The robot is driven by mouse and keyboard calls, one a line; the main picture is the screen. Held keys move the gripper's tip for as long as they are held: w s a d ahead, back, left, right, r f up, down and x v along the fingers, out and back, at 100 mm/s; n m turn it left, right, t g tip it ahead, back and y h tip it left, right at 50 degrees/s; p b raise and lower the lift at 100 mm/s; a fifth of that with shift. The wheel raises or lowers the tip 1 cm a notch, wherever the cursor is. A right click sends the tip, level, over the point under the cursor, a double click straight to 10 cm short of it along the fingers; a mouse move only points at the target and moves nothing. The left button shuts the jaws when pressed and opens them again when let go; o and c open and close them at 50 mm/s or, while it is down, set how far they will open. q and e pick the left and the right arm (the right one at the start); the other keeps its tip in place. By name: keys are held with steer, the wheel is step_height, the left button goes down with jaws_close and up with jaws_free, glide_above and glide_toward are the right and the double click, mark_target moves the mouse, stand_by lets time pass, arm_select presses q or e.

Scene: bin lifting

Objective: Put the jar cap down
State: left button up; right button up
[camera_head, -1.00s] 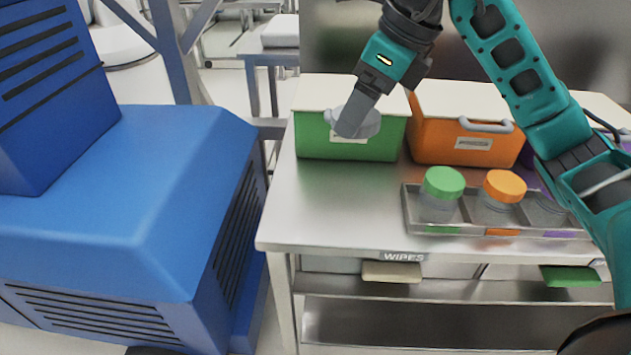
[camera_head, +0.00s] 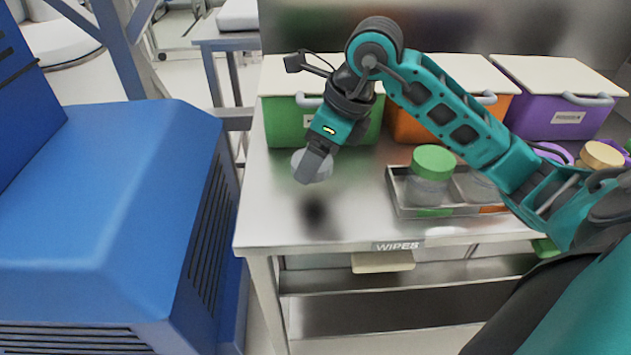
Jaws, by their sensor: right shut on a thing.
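The jar cap (camera_head: 324,167) is a pale grey disc. My right gripper (camera_head: 311,172) is shut on it and mostly covers its front. The cap is held above the steel table top (camera_head: 300,225), in front of the green bin, with a dark shadow below on the bare metal. A glass jar with a green cap (camera_head: 434,162) stands in the left compartment of a steel tray (camera_head: 404,213). My left gripper is not in view.
A green bin (camera_head: 283,122), an orange bin (camera_head: 405,128) and a purple bin (camera_head: 540,115) line the back. A tan-orange lid (camera_head: 601,154) shows at right. A blue machine (camera_head: 110,220) stands left. The table's front left is clear.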

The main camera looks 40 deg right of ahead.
mark_target(308, 191)
steer(key=shift+f, duration=0.85)
step_height(308, 191, down, 4)
steer(key=shift+r+b, duration=0.1)
steer(key=shift+b, duration=0.3)
steer(key=o, duration=1)
